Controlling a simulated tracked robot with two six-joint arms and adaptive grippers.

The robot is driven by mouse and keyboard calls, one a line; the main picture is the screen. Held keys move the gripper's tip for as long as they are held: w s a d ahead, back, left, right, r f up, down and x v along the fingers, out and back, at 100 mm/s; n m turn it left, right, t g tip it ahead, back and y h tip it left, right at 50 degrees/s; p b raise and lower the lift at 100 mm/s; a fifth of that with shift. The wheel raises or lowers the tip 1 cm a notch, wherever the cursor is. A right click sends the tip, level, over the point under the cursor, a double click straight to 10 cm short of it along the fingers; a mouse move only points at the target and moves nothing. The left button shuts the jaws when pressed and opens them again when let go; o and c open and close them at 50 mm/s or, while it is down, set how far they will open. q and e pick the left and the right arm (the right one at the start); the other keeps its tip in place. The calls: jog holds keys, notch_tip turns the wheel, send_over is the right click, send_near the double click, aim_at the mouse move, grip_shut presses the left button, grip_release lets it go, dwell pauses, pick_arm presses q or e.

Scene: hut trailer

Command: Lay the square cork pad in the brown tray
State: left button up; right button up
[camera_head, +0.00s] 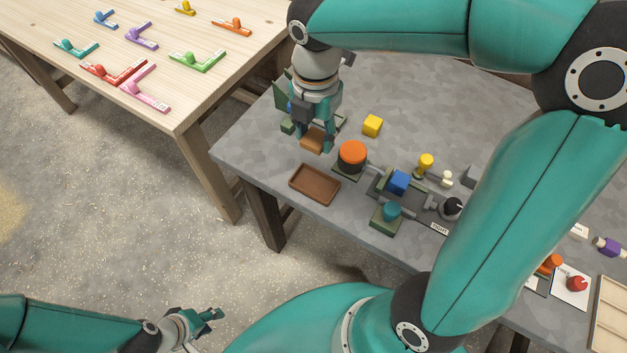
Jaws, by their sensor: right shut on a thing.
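The square cork pad (312,141) is a small orange-brown block near the left end of the grey table. My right gripper (315,141) points down and is shut on it, with the fingers hiding part of its sides. The brown tray (315,196) is a shallow rectangular tray near the table's front edge. It is empty. The pad is above and behind the tray in the picture, apart from it. My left gripper (212,314) is low in the picture, over the floor and away from the table; whether its fingers are apart is unclear.
An orange-topped round thing (352,153) stands right beside the tray. A yellow cube (372,125), a blue block (399,181) and a teal knob (391,211) are further right. A wooden table (165,95) with several coloured clips stands at left. My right arm covers much of the grey table.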

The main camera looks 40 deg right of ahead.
aim_at(315, 137)
notch_tip(315, 137, down, 12)
jog(key=shift+r+b, duration=0.1)
jog(key=shift+b, duration=0.3)
jog(key=shift+f, duration=2.1)
jog(key=shift+b, duration=0.3)
jog(key=shift+f, duration=0.2)
jog(key=o, duration=0.7)
jog(key=shift+r, duration=0.1)
jog(key=shift+r, duration=0.1)
jog(key=shift+r, duration=0.2)
notch_tip(315, 137, up, 12)
jog(key=shift+f+p, duration=0.15)
jog(key=shift+p, duration=0.55)
